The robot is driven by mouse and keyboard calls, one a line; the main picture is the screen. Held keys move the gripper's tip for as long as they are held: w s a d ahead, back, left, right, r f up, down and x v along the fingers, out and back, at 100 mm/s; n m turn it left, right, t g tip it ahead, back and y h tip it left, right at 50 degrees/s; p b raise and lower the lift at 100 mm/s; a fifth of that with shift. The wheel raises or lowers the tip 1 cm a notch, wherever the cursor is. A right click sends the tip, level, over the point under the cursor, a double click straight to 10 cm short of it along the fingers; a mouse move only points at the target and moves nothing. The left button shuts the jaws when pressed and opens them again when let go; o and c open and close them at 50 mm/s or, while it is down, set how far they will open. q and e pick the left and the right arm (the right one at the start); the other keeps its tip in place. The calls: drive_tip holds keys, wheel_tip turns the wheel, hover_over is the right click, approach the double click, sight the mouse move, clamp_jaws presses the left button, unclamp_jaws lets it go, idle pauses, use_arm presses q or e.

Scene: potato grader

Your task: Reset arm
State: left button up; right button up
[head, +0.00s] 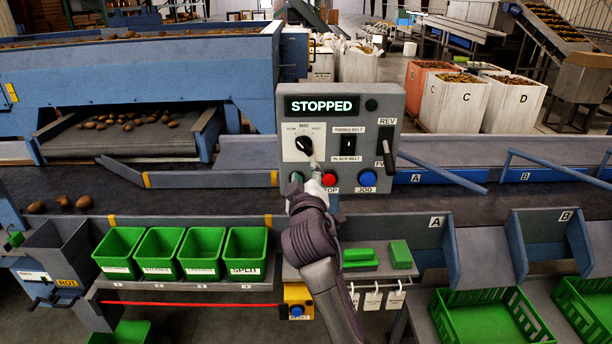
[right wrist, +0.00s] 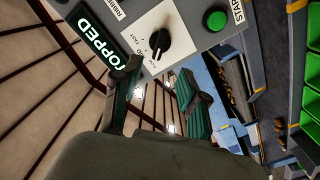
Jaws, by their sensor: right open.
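My right gripper (head: 316,172) is raised in front of the grey control panel (head: 268,112). Its arm comes up from the bottom middle. In the right wrist view the gripper (right wrist: 158,74) is open, with nothing between its two fingers. The black selector knob (head: 304,145) on its white plate shows just above the fingertips; it also shows in the right wrist view (right wrist: 157,43), beyond the fingers. I cannot tell whether a finger touches the panel. The panel display (head: 322,105) reads STOPPED. The gripper partly hides the green button and stands close to the red stop button (head: 329,180). My left gripper is not in view.
A blue jog button (head: 367,178), a black belt switch (head: 348,145) and a REV lever (head: 386,145) are on the panel. Below are several green bins (head: 249,254), a shelf with green blocks (head: 400,254) and a yellow reset box (head: 297,297). A dark belt (head: 450,204) runs behind.

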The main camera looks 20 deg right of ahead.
idle(0.4)
drive_tip(key=s+a+f+g+y+b, duration=0.1)
drive_tip(key=s+f+g, duration=0.1)
drive_tip(key=f, duration=1.2)
drive_tip(key=s+a+f+n+g+y+b, duration=0.1)
drive_tip(key=s+f+g+y, duration=0.1)
drive_tip(key=f, duration=1.1)
drive_tip(key=s+a+f+g+y+b, duration=0.1)
drive_tip(key=s+f+g, duration=0.15)
drive_tip(key=f, duration=1.15)
drive_tip(key=s+d+f+g, duration=0.1)
drive_tip(key=s+f+g, duration=0.3)
drive_tip(key=s+f, duration=1.4)
drive_tip(key=s+d+f+m+g+b, duration=0.1)
drive_tip(key=s+d+f+g, duration=0.1)
drive_tip(key=s+f, duration=0.4)
drive_tip(key=s+d+f+m+g+b, duration=0.1)
drive_tip(key=s+f, duration=0.5)
drive_tip(key=s, duration=1.1)
drive_tip(key=s+d+f+m+g+y+b, duration=0.1)
drive_tip(key=s+d+f+g, duration=0.1)
drive_tip(key=s+f, duration=0.5)
drive_tip(key=s+g, duration=0.1)
drive_tip(key=s, duration=0.3)
drive_tip(key=shift+s+d+m, duration=0.25)
drive_tip(key=shift+d+m, duration=0.05)
drive_tip(key=shift+d, duration=0.1)
